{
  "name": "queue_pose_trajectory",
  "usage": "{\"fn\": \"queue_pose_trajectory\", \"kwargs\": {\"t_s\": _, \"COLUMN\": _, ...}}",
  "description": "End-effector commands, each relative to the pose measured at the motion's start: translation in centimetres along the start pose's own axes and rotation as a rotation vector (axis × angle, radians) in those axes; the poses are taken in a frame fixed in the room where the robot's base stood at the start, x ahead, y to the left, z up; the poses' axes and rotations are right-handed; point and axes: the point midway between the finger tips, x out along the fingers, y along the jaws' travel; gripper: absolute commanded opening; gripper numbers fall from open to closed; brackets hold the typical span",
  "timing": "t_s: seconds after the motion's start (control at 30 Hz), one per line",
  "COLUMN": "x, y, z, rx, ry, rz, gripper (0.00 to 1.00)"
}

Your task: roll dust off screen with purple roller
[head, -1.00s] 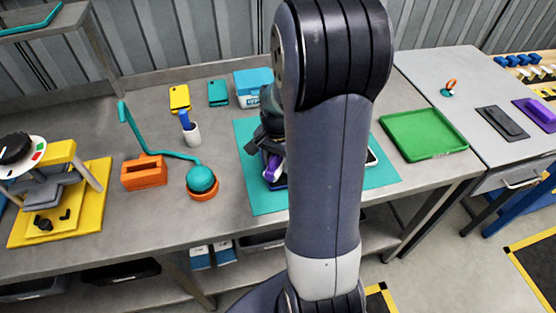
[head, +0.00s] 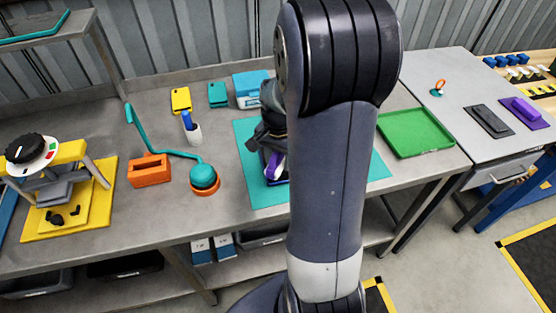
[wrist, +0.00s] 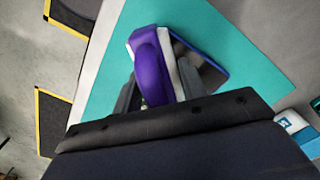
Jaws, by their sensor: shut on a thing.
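The purple roller (wrist: 150,68), with a white part along its side, is in my gripper (wrist: 157,88) in the wrist view. The grey fingers are shut on it, one on each side. In the head view the purple roller (head: 276,165) shows just left of my arm, over the teal mat (head: 262,197). A dark, glossy screen with a blue-purple edge (wrist: 208,72) lies on the mat beside and partly behind the roller. I cannot tell whether the roller touches it. No dust can be made out.
A green tray (head: 415,133) lies right. Bare bench shows left of the mat.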

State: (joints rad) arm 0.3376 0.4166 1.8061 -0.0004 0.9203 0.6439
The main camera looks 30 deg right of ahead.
Motion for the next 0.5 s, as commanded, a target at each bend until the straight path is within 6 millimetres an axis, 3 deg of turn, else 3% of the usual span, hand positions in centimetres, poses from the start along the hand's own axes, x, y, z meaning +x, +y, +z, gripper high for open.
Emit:
{"fn": "queue_pose_trajectory", "kwargs": {"t_s": 0.3, "x": -3.2, "y": 0.0, "z": -0.2, "rx": -0.004, "ry": 0.002, "rz": -0.002, "gripper": 0.11}}
{"fn": "queue_pose_trajectory", "kwargs": {"t_s": 0.5, "x": -3.6, "y": 0.0, "z": -0.3, "rx": -0.005, "ry": 0.001, "rz": -0.001, "gripper": 0.11}}
